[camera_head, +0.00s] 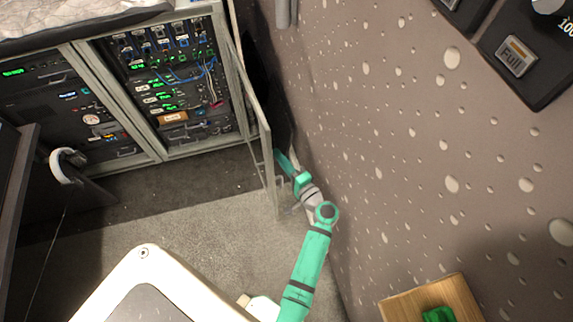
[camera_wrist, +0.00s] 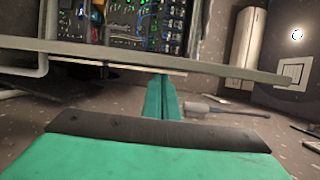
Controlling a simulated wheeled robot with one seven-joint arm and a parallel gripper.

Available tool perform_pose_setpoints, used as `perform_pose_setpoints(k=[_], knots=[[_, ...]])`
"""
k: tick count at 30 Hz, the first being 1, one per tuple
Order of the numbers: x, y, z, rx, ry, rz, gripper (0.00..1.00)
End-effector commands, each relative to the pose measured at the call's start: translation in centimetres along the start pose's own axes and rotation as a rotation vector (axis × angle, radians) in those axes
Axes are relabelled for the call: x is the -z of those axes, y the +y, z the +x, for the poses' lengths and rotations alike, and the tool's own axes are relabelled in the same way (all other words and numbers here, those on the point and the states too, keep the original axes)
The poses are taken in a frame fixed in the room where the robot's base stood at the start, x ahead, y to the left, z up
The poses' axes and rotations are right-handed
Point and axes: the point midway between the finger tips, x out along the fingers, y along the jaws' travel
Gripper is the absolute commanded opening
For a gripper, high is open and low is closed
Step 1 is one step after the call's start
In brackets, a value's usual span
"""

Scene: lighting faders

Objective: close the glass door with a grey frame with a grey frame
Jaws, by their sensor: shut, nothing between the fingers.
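The glass door with a grey frame (camera_head: 267,148) stands open, swung out from the right side of the rack cabinet (camera_head: 238,75) towards the wall. My gripper (camera_head: 283,160) is on the wall side of the door, close to its outer part. In the wrist view the door's frame (camera_wrist: 220,69) crosses the picture just beyond my shut green fingers (camera_wrist: 164,97). The fingertips reach the frame in the picture; I cannot tell whether they touch it. A door handle (camera_head: 281,190) shows low on the door's outer edge. Nothing is held.
The rack holds lit equipment and blue cables (camera_head: 185,75). The foam wall (camera_head: 400,150) runs close along my arm's right side. A wooden board with a green item (camera_head: 437,315) lies at bottom right. Grey carpet (camera_head: 200,210) in front of the cabinet is clear.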

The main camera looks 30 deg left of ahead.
Motion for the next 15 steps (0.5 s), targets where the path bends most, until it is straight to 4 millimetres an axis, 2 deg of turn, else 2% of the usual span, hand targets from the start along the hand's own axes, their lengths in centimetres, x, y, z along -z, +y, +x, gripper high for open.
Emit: perform_pose_setpoints(k=[6, 15], knots=[[0.0, 0.0, 2.2, 0.0, 0.0, 0.0, 0.0], [0.0, 0.1, 2.5, -0.001, 0.002, 0.001, 0.0]])
